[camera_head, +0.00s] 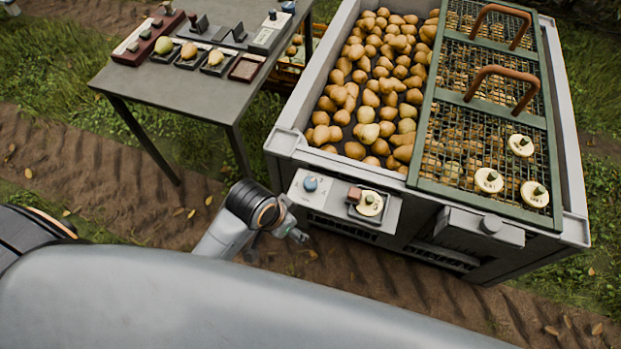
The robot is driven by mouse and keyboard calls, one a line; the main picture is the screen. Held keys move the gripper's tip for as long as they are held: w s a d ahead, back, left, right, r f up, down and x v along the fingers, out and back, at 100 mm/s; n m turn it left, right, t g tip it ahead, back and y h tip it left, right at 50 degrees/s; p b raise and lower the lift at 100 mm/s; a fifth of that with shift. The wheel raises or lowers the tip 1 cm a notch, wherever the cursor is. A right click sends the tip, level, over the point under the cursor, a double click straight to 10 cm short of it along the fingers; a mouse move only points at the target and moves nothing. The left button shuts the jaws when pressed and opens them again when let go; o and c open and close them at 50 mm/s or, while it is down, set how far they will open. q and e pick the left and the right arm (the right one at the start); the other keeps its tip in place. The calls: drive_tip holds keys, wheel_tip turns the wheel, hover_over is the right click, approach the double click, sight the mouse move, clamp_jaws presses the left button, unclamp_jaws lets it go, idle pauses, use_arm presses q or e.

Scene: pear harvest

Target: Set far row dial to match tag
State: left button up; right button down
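A pale panel on the near left corner of the pear bin carries a blue-grey dial (310,184). Beside it is a dark holder with a brown block (354,195) and a round cream tag (369,203); the markings are too small to read. I cannot tell which is the far row dial. My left gripper (298,234) is below and in front of the dial's panel, apart from the dial. Its fingers are too small to judge. My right gripper is out of view.
A grey table (195,92) at the upper left holds pears in small trays, a red box and a white knobbed unit (268,34). Soil lies between.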

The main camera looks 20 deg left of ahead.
use_arm(q)
drive_tip(key=w+d+r+m, duration=0.2)
drive_tip(key=w+d+m, duration=0.1)
drive_tip(key=w+m, duration=0.15)
drive_tip(key=m+g+y, duration=0.2)
drive_tip(key=m+g, duration=0.1)
drive_tip(key=m, duration=0.2)
approach(310, 182)
wheel_tip(310, 182, down, 9)
drive_tip(key=shift+r+b, duration=0.1)
drive_tip(key=shift+b, duration=0.65)
drive_tip(key=c, duration=1.2)
drive_tip(key=shift+s, duration=0.1)
